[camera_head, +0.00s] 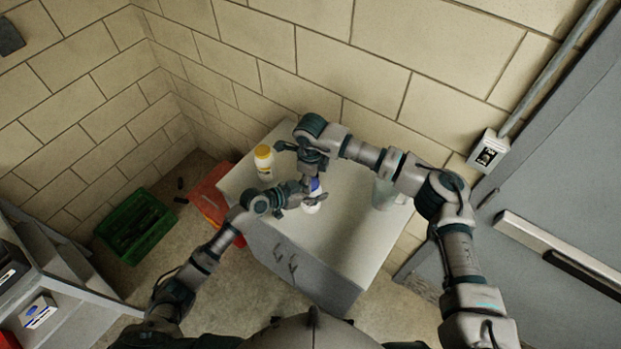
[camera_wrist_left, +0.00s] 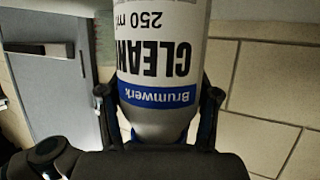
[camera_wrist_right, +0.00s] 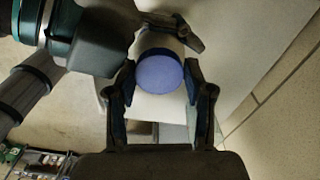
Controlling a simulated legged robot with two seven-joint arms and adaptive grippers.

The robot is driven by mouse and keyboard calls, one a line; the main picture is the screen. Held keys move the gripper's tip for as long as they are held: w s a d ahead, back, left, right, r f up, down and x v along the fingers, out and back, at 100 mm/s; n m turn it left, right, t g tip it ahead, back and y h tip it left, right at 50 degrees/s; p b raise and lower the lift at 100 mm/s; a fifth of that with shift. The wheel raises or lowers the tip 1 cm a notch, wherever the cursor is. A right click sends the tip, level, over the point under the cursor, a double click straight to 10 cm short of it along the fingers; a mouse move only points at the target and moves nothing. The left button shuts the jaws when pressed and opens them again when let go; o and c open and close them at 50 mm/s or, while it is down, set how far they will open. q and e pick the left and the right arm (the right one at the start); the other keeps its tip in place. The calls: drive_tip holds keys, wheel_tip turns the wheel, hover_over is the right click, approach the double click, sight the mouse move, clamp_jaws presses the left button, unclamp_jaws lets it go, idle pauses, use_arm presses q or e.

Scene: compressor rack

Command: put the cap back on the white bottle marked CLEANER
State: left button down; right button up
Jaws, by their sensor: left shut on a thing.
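The white CLEANER bottle (camera_wrist_left: 160,75) fills the middle of the left wrist view, with its lettering inverted. My left gripper (camera_head: 305,197) is shut around it, one finger on each side, above the grey cabinet top. The blue round cap (camera_wrist_right: 160,73) shows in the right wrist view, in line with the white bottle body behind it. My right gripper (camera_wrist_right: 160,85) has a finger on each side of the cap. Whether the fingers press on it, and whether the cap sits fully on the neck, I cannot tell. In the head view the right gripper is directly above the bottle.
A white bottle with a yellow cap (camera_head: 264,160) stands at the cabinet's (camera_head: 350,235) back left. A translucent container (camera_head: 384,194) stands at its right. A red bin (camera_head: 209,192) and a green crate (camera_head: 137,230) are on the floor to the left. A block wall is close behind.

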drive_tip(key=shift+o, duration=1.4)
drive_tip(key=shift+a, duration=0.1)
drive_tip(key=shift+r, duration=0.15)
drive_tip(key=shift+r, duration=2.2)
drive_tip(key=shift+c, duration=0.4)
